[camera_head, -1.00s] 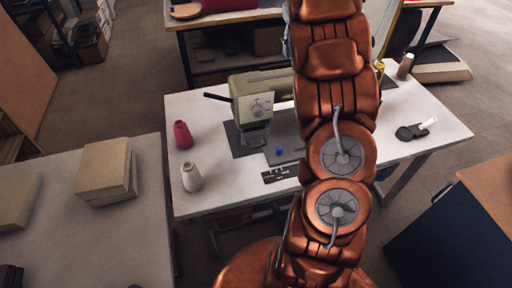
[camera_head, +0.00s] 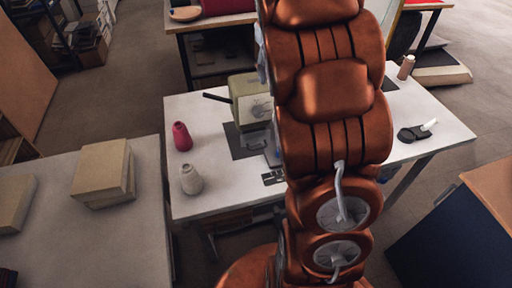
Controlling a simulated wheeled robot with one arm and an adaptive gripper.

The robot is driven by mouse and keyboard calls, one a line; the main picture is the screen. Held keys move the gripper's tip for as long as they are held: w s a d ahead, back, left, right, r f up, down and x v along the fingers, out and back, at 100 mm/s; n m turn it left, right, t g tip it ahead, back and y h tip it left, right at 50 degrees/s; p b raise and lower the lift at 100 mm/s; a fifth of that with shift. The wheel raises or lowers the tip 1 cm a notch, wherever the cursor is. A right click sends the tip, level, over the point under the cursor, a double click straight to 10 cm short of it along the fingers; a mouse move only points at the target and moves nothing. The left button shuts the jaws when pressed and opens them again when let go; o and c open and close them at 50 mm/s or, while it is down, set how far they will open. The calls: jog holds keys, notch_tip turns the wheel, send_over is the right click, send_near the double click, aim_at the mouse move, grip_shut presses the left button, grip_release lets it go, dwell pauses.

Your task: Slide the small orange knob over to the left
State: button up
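I cannot make out a small orange knob. A small dark panel (camera_head: 273,178) with pale marks lies at the front edge of the white sewing table (camera_head: 222,196); my arm stands close to its right side. The pale green sewing machine (camera_head: 243,88) stands behind the panel on a dark mat, and my copper-coloured arm hides its right part. My gripper is not in view; the arm runs up and out of the top of the picture.
A red thread cone (camera_head: 181,137) and a grey-white cone (camera_head: 191,180) stand at the table's left. A black tool (camera_head: 412,134) and a brown spool (camera_head: 405,67) are at the right. Stacked beige blocks (camera_head: 103,172) lie on the left grey table.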

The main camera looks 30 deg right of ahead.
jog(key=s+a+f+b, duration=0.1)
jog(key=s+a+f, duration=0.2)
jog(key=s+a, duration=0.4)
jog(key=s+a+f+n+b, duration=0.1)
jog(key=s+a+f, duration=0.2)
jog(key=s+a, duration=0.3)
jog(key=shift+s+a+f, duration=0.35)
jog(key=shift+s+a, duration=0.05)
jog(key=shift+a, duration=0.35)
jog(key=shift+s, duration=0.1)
